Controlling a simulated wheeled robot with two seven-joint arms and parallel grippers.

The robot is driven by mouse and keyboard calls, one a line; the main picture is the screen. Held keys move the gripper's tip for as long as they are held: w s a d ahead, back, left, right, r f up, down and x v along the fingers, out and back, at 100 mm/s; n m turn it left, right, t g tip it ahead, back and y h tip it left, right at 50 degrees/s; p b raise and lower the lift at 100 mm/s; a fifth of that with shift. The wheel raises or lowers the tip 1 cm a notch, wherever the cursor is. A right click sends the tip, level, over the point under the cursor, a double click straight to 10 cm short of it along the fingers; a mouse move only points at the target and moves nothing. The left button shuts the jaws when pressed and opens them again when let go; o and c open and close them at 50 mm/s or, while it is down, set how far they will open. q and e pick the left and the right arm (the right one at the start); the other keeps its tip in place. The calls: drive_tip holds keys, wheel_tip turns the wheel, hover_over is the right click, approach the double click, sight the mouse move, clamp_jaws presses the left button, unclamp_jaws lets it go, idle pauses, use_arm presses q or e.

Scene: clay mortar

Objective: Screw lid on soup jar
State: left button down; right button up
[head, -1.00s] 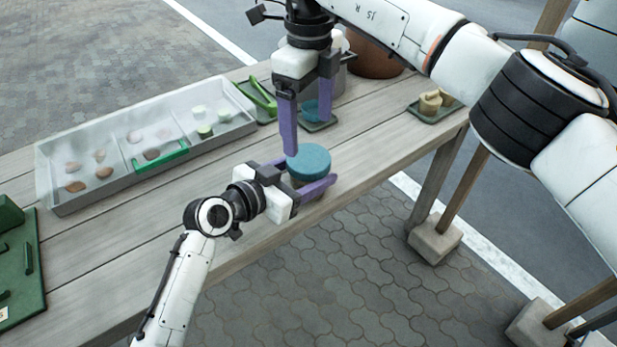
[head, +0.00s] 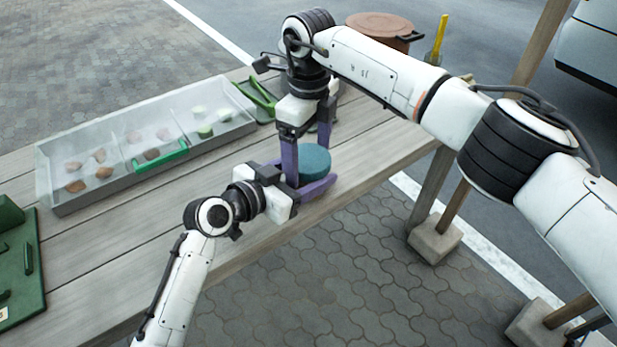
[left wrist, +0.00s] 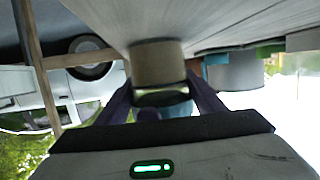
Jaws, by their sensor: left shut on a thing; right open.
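The teal lid (head: 316,163) sits on top of the soup jar near the table's front edge. The jar is mostly hidden in the head view; its brownish body (left wrist: 158,62) shows in the left wrist view between two purple fingers. My left gripper (head: 312,182) is shut on the jar from the side. My right gripper (head: 307,158) points down from above, open, with its fingers on either side of the lid. I cannot tell whether they touch it.
A grey tray (head: 60,205) with divided food pieces and a green handle lies at the left. A green case (head: 25,265) is at the far left. A brown pot (head: 380,25) stands behind my right arm. Bare planks lie left of my left gripper.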

drive_tip(key=c, duration=1.1)
drive_tip(key=m, duration=0.6)
drive_tip(key=shift+m, duration=0.3)
drive_tip(key=o, duration=1.2)
drive_tip(key=shift+c, duration=0.2)
drive_tip(key=shift+r, duration=0.1)
drive_tip(key=shift+r, duration=2.2)
